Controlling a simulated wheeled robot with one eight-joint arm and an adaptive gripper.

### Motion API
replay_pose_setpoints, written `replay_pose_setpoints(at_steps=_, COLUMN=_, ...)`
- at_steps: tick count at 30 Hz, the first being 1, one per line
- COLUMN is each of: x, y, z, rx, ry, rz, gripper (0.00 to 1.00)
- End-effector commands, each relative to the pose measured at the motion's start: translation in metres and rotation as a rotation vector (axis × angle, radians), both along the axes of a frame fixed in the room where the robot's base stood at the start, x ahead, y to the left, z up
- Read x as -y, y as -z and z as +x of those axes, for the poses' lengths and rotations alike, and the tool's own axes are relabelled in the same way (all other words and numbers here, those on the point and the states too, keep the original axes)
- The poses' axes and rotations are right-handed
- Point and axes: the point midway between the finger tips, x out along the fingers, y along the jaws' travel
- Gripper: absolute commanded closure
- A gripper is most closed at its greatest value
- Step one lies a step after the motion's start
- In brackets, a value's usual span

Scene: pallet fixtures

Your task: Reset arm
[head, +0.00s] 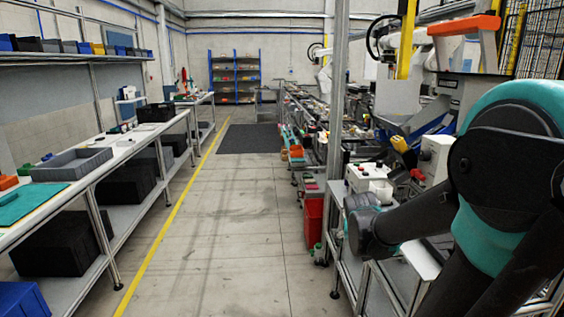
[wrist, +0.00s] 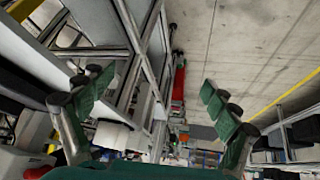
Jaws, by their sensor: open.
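My gripper (wrist: 150,98) shows in the wrist view with its two green-padded fingers spread wide apart. It is open, and nothing is between the fingers. Behind it the wrist view shows a metal-framed workbench on the left and bare concrete floor on the right. In the head view my teal and black arm fills the right side, folded near the bench. The gripper itself cannot be made out in the head view.
A workbench line (head: 345,262) with a white control box (head: 368,182) stands close beside my arm. A long shelf bench (head: 100,167) with a grey tray (head: 72,163) runs along the left. The aisle floor (head: 225,225) between is clear.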

Motion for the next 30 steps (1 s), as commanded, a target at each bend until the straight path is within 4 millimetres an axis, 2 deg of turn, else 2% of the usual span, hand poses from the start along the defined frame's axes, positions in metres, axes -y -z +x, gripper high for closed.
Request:
replay_pose_setpoints(at_steps=3, x=-0.027, y=0.001, z=-0.008, rx=0.030, ry=-0.143, rz=0.040, gripper=0.11)
replay_pose_setpoints(at_steps=7, x=-0.054, y=-0.001, z=-0.016, rx=0.077, ry=-0.281, rz=0.073, gripper=0.11)
replay_pose_setpoints(at_steps=15, x=-0.052, y=0.050, z=-0.097, rx=-0.090, ry=-0.270, rz=0.094, gripper=0.11)
replay_pose_setpoints(at_steps=19, x=-0.052, y=0.066, z=-0.127, rx=-0.148, ry=-0.267, rz=0.103, gripper=0.11)
replay_pose_setpoints(at_steps=20, x=-0.052, y=0.068, z=-0.131, rx=-0.158, ry=-0.267, rz=0.104, gripper=0.08)
replay_pose_setpoints(at_steps=24, x=-0.052, y=0.072, z=-0.140, rx=-0.177, ry=-0.265, rz=0.107, gripper=0.07)
replay_pose_setpoints(at_steps=30, x=-0.051, y=0.071, z=-0.137, rx=-0.183, ry=-0.256, rz=0.099, gripper=0.07)
